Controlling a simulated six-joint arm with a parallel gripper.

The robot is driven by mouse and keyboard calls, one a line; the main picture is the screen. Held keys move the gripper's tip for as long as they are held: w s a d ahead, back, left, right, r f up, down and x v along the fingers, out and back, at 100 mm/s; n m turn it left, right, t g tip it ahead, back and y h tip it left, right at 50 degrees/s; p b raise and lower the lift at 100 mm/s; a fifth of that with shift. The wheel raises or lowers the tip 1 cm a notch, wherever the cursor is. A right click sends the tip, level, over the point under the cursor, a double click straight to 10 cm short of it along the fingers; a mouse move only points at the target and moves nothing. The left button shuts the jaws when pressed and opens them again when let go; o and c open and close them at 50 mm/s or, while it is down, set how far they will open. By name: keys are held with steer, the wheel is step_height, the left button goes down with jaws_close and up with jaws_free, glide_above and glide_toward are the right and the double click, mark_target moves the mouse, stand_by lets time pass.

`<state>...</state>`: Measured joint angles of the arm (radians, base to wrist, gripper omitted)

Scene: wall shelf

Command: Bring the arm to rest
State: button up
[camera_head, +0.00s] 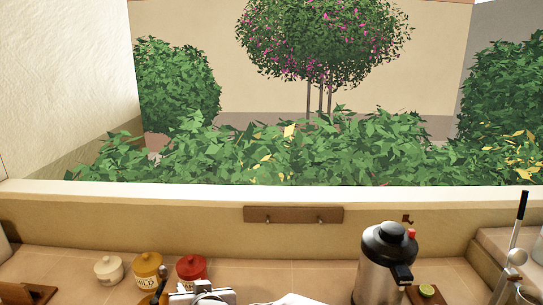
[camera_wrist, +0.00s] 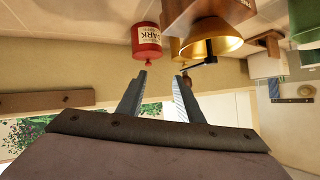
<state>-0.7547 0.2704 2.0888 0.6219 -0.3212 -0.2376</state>
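My gripper (camera_wrist: 164,79) shows in the wrist view. Its two grey fingers stand apart, with a clear gap and nothing between them. The wrist picture appears upside down. Just beyond the left fingertip is a red canister (camera_wrist: 146,40) with a pale label; the same red canister (camera_head: 191,268) appears at the counter's lower left in the head view. A brass-coloured cone (camera_wrist: 215,38) lies beyond the right fingertip, and I cannot tell whether they touch. In the head view, a white mechanical part at the bottom edge may be my arm; the fingers cannot be made out there.
A mustard canister (camera_head: 147,267) and a cream canister (camera_head: 109,270) stand left of the red one. A steel flask (camera_head: 379,277) with a black top stands right of centre. A wooden peg rail (camera_head: 293,214) is on the wall below the window ledge (camera_head: 200,193).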

steer(key=s+d+m+g+h+p, duration=0.1)
steer(key=s+d+g+h+p, duration=0.2)
steer(key=d, duration=0.8)
steer(key=s+d+g+h+p, duration=0.1)
steer(key=s+d+g+p, duration=0.3)
steer(key=d, duration=0.7)
steer(key=s+d+m+g+h+p, duration=0.2)
steer(key=s+d+g+p, duration=0.1)
steer(key=s+d, duration=1.15)
steer(key=f+b, duration=0.3)
steer(key=s+a+f+b, duration=0.1)
steer(key=f+b, duration=0.1)
steer(key=shift+a+f, duration=0.1)
steer(key=shift+f, duration=0.05)
